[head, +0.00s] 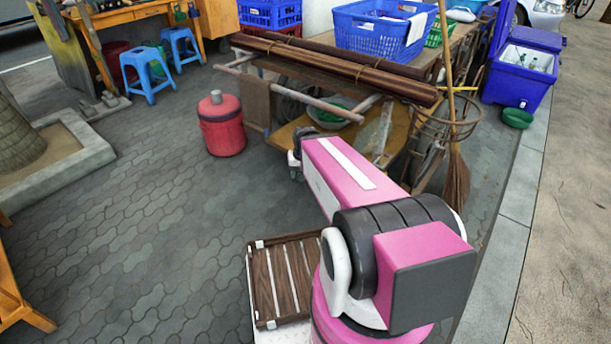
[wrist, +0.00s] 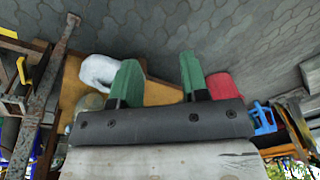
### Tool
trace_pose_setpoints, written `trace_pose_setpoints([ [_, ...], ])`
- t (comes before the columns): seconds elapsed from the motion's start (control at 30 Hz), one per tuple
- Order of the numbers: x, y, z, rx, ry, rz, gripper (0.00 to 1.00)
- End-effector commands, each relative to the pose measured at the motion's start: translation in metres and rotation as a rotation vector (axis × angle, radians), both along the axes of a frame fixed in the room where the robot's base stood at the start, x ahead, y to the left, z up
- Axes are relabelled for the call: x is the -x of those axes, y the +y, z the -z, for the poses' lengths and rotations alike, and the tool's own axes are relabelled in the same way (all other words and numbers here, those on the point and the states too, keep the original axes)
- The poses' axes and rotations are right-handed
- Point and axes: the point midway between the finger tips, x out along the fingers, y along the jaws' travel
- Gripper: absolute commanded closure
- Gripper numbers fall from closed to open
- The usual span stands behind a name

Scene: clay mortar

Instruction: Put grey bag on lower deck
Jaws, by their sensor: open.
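My gripper (wrist: 158,78) is open, with its two green-padded fingers apart and nothing between them. It also shows as a small dark end (head: 297,150) in the head view, beside the cart. A pale grey-white bag (wrist: 97,69) is just left of the left finger in the wrist view. It overlaps the edge of the yellow lower deck (wrist: 158,93); whether it rests on the deck or in front of it I cannot tell. My arm seems to hide the bag in the head view. The lower deck (head: 284,132) shows under the cart's table.
A red drum (head: 222,127) stands left of the cart. A bowl with green in it (head: 333,117) sits under the tabletop. Brown poles (head: 340,62) and a wooden handle bar stick out above the deck. A broom (head: 456,180) leans at right. Paving at left is clear.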

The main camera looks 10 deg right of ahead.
Motion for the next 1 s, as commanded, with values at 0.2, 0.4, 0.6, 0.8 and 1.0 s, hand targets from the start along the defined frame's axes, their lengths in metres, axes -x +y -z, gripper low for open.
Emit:
trace_pose_setpoints([
  [0.2, 0.032, -0.015, -0.012, 0.099, 0.115, -0.080, 0.95],
  [0.4, 0.013, -0.038, 0.015, 0.254, 0.149, -0.188, 1.00],
  [0.6, -0.022, -0.081, 0.057, 0.547, 0.221, -0.418, 1.00],
  [0.8, -0.065, -0.120, 0.097, 0.872, 0.333, -0.706, 1.00],
  [1.0, -0.111, -0.143, 0.134, 1.187, 0.479, -1.016, 1.00],
])
